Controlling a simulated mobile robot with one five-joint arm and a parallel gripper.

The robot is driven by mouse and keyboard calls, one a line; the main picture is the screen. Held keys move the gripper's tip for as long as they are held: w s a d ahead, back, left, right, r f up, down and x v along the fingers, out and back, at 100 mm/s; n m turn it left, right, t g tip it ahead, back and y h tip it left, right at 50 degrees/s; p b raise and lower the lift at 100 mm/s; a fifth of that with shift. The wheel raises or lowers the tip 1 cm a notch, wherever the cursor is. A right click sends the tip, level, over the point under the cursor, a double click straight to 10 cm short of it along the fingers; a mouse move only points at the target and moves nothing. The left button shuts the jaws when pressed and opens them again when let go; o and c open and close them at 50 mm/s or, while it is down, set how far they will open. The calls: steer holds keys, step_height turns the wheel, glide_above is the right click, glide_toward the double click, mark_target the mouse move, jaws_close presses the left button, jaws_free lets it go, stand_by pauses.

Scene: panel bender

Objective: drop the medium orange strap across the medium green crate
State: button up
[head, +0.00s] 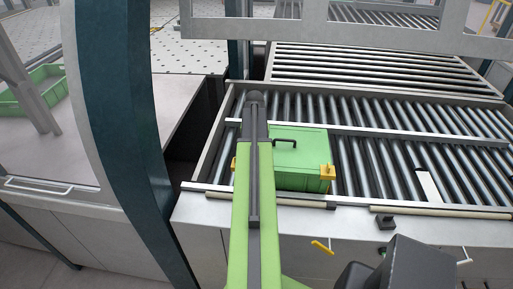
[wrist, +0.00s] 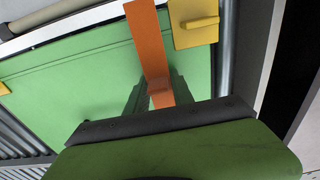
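The green crate (head: 304,160) stands on the roller bed in the head view, with a closed lid, a dark handle and yellow corner clips. Its flat green top (wrist: 70,85) fills much of the wrist view. The orange strap (wrist: 150,40) shows in the wrist view, running from between my gripper's fingers (wrist: 158,92) out over the crate top. My gripper appears shut on the strap. Whether the strap touches the lid cannot be told. In the head view my arm hides the gripper, the strap and the crate's left part.
Metal rollers (head: 375,170) surround the crate, with a rail (head: 400,135) behind it and a pale bar (head: 440,212) along the front edge. A yellow clip (wrist: 195,22) sits close beside the strap. Another green crate (head: 45,90) shows behind the left panel. A dark teal post (head: 125,130) stands at left.

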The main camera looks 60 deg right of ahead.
step_height(320, 180, up, 2)
steer(key=p, duration=0.3)
steer(key=shift+a, duration=0.1)
steer(key=r+p, duration=0.9)
steer(key=shift+s+a+r, duration=0.2)
steer(key=shift+s+a, duration=0.05)
steer(key=shift+a, duration=0.1)
steer(key=shift+s+a+r+p, duration=0.1)
steer(key=shift+a+r+p, duration=0.05)
steer(key=shift+r+p, duration=0.3)
steer(key=shift+f, duration=0.15)
